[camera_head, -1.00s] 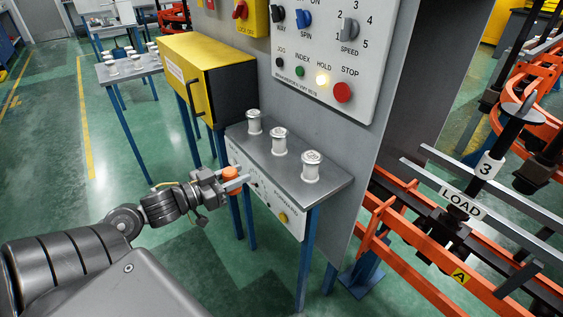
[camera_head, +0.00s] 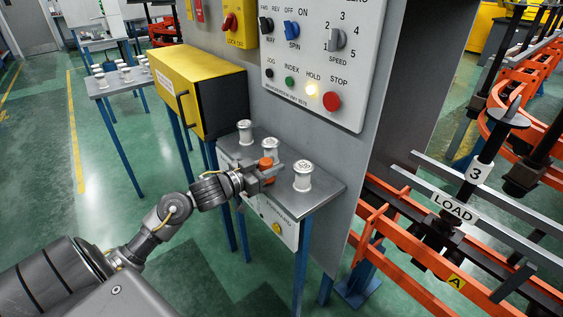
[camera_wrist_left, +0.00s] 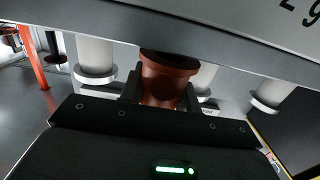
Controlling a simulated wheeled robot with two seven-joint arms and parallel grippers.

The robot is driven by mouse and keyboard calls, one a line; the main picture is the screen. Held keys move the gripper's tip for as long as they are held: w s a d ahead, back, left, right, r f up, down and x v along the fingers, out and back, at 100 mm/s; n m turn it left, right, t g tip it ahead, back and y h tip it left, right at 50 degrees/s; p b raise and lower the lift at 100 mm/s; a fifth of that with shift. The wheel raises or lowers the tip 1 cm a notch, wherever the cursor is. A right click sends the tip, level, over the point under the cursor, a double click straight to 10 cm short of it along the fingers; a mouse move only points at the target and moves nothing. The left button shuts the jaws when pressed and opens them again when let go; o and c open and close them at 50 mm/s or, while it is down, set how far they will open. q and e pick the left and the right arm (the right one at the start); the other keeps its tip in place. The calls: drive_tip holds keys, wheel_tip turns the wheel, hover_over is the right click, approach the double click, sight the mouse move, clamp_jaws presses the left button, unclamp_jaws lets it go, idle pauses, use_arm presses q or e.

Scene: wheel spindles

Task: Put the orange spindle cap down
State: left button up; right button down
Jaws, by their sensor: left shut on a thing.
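The orange spindle cap (camera_head: 266,163) is between the fingers of my left gripper (camera_head: 269,173), over the front part of the small grey metal table (camera_head: 318,197). In the left wrist view the cap (camera_wrist_left: 165,80) shows as a dark orange spool between the two black fingers, which are shut on it. Whether its base touches the table top is unclear. Three white spindle caps stand on the table: one at the left (camera_head: 245,132), one in the middle (camera_head: 270,147) just behind the orange one, one at the right (camera_head: 303,176). My right gripper is out of view.
A grey control panel (camera_head: 318,60) rises behind the table, and a yellow box (camera_head: 195,85) stands to its left. An orange rail frame (camera_head: 400,235) with a LOAD sign is at the right. A farther table (camera_head: 105,88) holds several white caps.

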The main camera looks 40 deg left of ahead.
sight(282, 172)
use_arm(q)
drive_tip(key=x, duration=0.4)
drive_tip(key=shift+w+r, duration=0.15)
drive_tip(key=shift+w, duration=0.05)
drive_tip(key=shift+f, duration=0.35)
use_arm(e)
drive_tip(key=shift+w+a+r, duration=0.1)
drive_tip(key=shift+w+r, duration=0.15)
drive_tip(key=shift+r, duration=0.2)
use_arm(q)
drive_tip(key=shift+f, duration=0.1)
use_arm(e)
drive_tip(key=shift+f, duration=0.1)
use_arm(q)
drive_tip(key=o, duration=0.7)
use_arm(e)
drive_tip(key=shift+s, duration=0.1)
